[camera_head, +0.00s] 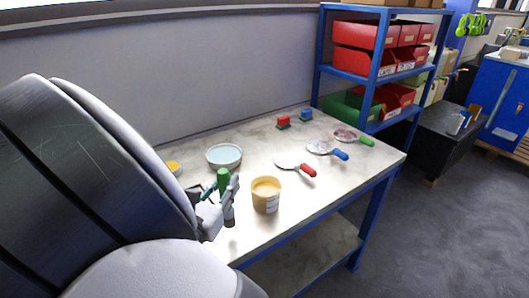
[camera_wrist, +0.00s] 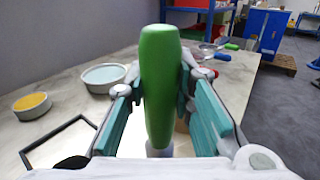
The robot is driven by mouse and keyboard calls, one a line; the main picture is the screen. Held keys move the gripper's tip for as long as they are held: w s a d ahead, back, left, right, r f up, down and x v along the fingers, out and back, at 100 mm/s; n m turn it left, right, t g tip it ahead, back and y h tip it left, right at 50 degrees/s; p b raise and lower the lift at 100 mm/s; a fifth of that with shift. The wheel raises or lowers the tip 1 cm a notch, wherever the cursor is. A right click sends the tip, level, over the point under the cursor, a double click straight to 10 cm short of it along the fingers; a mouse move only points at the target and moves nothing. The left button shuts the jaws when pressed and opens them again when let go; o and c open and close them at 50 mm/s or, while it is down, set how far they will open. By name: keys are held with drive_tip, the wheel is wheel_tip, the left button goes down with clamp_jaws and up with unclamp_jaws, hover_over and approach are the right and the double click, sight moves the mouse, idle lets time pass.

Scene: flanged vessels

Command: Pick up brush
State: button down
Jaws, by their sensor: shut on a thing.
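The brush has a thick green handle (camera_head: 223,178), which stands roughly upright in my gripper (camera_head: 221,196). In the wrist view the green handle (camera_wrist: 160,85) fills the middle, between the two teal-padded fingers (camera_wrist: 160,100). My gripper is shut on the handle, with a finger against each side. The bristle end is hidden below the handle and fingers, so I cannot tell whether it touches the table (camera_head: 320,180).
A yellow tub (camera_head: 266,197) stands just right of my gripper. A pale blue bowl (camera_head: 224,157) and a yellow-filled dish (camera_wrist: 31,105) are behind. Red-, blue- and green-handled trowels (camera_head: 310,170) lie farther right. A blue shelf (camera_head: 352,75) with red bins stands beyond.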

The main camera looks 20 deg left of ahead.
drive_tip(key=s+d+p, duration=0.2)
drive_tip(key=s+p, duration=0.1)
drive_tip(key=s, duration=0.4)
drive_tip(key=s+d+r+p, duration=0.1)
drive_tip(key=s+d+p, duration=0.1)
drive_tip(key=s, duration=0.6)
drive_tip(key=shift+p, duration=0.4)
drive_tip(key=shift+d+r, duration=0.1)
